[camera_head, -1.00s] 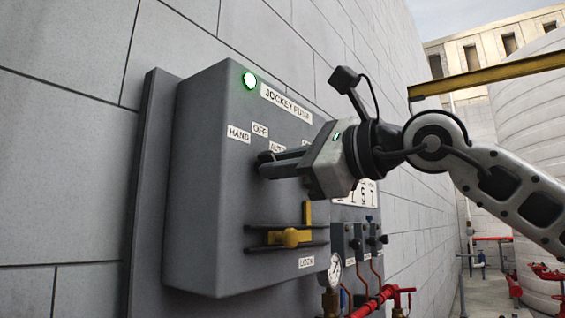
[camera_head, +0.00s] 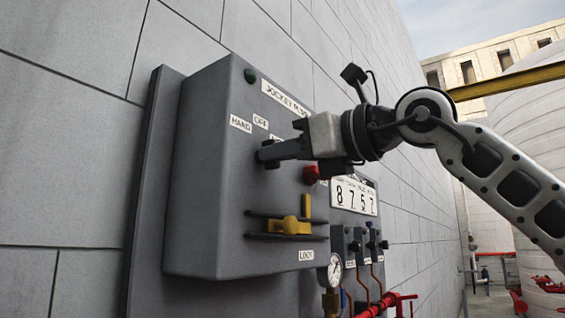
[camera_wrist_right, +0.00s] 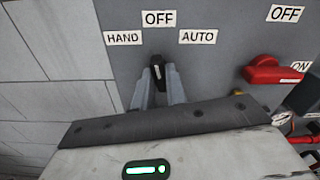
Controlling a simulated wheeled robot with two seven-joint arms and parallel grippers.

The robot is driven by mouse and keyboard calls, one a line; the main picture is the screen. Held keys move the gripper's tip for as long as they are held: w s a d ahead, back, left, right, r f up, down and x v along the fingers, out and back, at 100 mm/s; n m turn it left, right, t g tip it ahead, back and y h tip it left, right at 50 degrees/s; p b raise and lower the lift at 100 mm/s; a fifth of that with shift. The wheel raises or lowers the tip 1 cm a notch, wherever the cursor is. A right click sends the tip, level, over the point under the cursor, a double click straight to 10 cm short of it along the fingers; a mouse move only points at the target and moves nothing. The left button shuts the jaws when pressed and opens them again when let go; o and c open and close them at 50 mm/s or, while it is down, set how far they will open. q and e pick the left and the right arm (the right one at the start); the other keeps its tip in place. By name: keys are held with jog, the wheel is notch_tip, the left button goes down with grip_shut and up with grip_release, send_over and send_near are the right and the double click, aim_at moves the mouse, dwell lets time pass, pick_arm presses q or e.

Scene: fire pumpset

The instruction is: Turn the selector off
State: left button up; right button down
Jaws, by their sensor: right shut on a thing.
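The selector (camera_wrist_right: 157,68) is a small black knob on the grey jockey pump panel (camera_head: 215,190). In the wrist view it stands below the OFF label (camera_wrist_right: 159,18), between HAND (camera_wrist_right: 124,38) and AUTO (camera_wrist_right: 198,37), and its light mark points up roughly towards OFF. My right gripper (camera_wrist_right: 157,84) is shut on it, one finger on each side. In the head view my right gripper (camera_head: 270,152) reaches in from the right, and its fingers hide most of the selector. The round lamp (camera_head: 250,76) at the panel top is dark green and unlit. My left gripper is out of view.
A red rotary switch (camera_wrist_right: 272,70) sits right of the selector. A yellow lever (camera_head: 291,227) is below it. A number display (camera_head: 356,195), a gauge (camera_head: 335,268) and red pipes (camera_head: 385,305) lie to the lower right. A block wall (camera_head: 70,130) stands behind.

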jog(key=shift+m+b, duration=0.4)
jog(key=shift+m, duration=0.7)
jog(key=shift+r, duration=0.1)
jog(key=c, duration=1.4)
grip_release()
jog(key=shift+c, duration=0.2)
jog(key=b+v, duration=0.2)
jog(key=v, duration=1.4)
jog(key=shift+b, duration=0.35)
